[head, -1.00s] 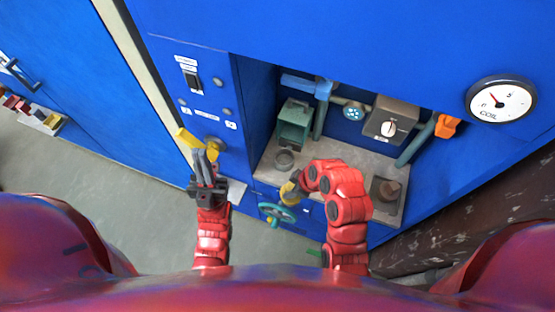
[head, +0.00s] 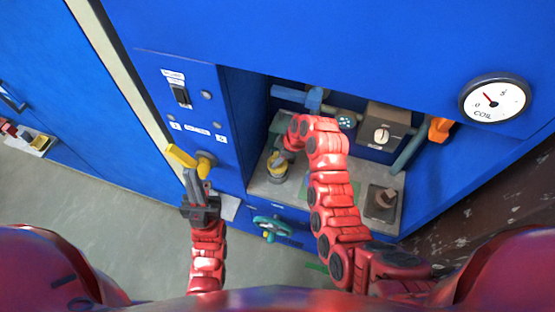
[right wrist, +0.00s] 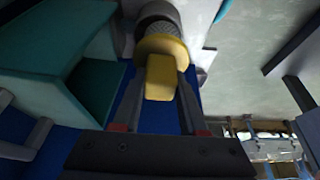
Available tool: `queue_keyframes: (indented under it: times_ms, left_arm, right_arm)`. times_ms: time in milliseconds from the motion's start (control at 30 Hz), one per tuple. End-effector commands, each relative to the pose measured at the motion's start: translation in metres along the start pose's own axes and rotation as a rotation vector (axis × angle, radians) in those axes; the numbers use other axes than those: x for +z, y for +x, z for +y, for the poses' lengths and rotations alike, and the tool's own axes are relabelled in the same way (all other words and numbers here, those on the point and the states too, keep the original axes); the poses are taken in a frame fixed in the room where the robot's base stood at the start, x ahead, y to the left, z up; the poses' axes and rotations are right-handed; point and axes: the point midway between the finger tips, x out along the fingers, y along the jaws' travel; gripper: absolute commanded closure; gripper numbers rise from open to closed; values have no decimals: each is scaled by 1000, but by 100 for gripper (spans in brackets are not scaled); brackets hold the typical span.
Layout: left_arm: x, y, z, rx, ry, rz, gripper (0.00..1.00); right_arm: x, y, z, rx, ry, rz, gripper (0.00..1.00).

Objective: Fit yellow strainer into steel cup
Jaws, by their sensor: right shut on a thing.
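The yellow strainer (right wrist: 163,46) has a yellow flange, a dark mesh part and a yellow grip block. My right gripper (right wrist: 162,75) is shut on that block. In the head view the strainer (head: 277,160) is over the steel cup (head: 276,179) on the grey shelf. In the right wrist view the mesh points at the cup (right wrist: 157,10) and still shows between flange and cup rim. I cannot tell how far it is inside. My left gripper (head: 190,178) is beside a yellow lever on the blue panel. Its jaw opening is unclear.
The yellow lever (head: 181,156) projects from the panel. A teal box (right wrist: 60,60) stands close beside the right gripper. Pipes and a grey switch box (head: 387,125) line the recess. A dark block (head: 382,203) is at the shelf's right. A teal handwheel (head: 272,226) is below.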

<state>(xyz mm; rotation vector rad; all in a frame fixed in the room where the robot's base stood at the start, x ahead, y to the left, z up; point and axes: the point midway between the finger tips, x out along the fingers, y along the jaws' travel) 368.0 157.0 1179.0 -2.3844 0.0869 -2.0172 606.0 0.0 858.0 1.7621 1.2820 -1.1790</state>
Motion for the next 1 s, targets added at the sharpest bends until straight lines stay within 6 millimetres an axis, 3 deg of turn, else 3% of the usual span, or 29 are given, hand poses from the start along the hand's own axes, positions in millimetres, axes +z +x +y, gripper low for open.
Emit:
queue_keyframes:
  times_ms: [233, 500, 1000]
  left_arm:
    - [-1, 7, 0, 0, 0, 0, 100]
    - [-4, 26, -1, 0, 0, 0, 100]
    - [-3, 18, -1, 0, 0, 0, 100]
  right_arm:
    - [-1, 2, 6, -1, 2, -1, 100]
    - [10, 28, 5, -3, 2, -3, 100]
    - [14, 40, 6, 2, 1, 0, 100]
